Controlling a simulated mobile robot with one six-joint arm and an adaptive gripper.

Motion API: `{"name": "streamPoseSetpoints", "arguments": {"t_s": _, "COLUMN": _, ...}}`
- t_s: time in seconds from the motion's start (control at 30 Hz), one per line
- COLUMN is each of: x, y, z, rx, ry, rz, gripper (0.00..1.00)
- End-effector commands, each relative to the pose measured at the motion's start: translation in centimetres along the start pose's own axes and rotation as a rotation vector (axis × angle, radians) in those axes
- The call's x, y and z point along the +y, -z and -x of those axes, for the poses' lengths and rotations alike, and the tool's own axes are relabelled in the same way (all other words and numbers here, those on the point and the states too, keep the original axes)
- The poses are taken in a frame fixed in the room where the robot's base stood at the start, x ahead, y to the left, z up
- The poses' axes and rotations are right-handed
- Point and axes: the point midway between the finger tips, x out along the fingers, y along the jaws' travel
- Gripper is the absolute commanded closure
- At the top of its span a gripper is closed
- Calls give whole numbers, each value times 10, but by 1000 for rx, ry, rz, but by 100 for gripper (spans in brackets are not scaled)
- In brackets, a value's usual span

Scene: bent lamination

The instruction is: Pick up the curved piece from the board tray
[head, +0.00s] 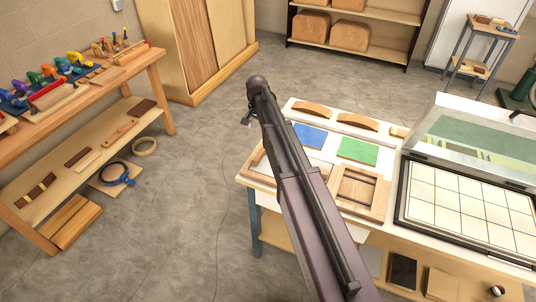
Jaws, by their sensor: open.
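My arm crosses the middle of the view. My gripper (246,119) is at its far end, open and small in the picture, left of the left curved piece and apart from it. It appears to hang over the floor beside the bench. My arm hides part of the bench's left side.
A blue square (310,136), a green square (358,149) and a wooden frame (360,190) lie on the bench. A press with a raised lid (480,150) fills its right side. A workbench with clamps (85,88) stands left; the floor between is clear.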

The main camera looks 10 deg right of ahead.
Motion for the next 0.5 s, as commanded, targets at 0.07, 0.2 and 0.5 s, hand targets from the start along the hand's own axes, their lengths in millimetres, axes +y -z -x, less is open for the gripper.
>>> {"name": "streamPoseSetpoints", "arguments": {"t_s": 0.07, "x": 0, "y": 0, "z": -7, "rx": 0, "ry": 0, "rz": 1, "gripper": 24}}
{"name": "streamPoseSetpoints", "arguments": {"t_s": 0.2, "x": 0, "y": 0, "z": -18, "rx": 0, "ry": 0, "rz": 1, "gripper": 24}}
{"name": "streamPoseSetpoints", "arguments": {"t_s": 0.5, "x": 0, "y": 0, "z": -42, "rx": 0, "ry": 0, "rz": 2, "gripper": 24}}
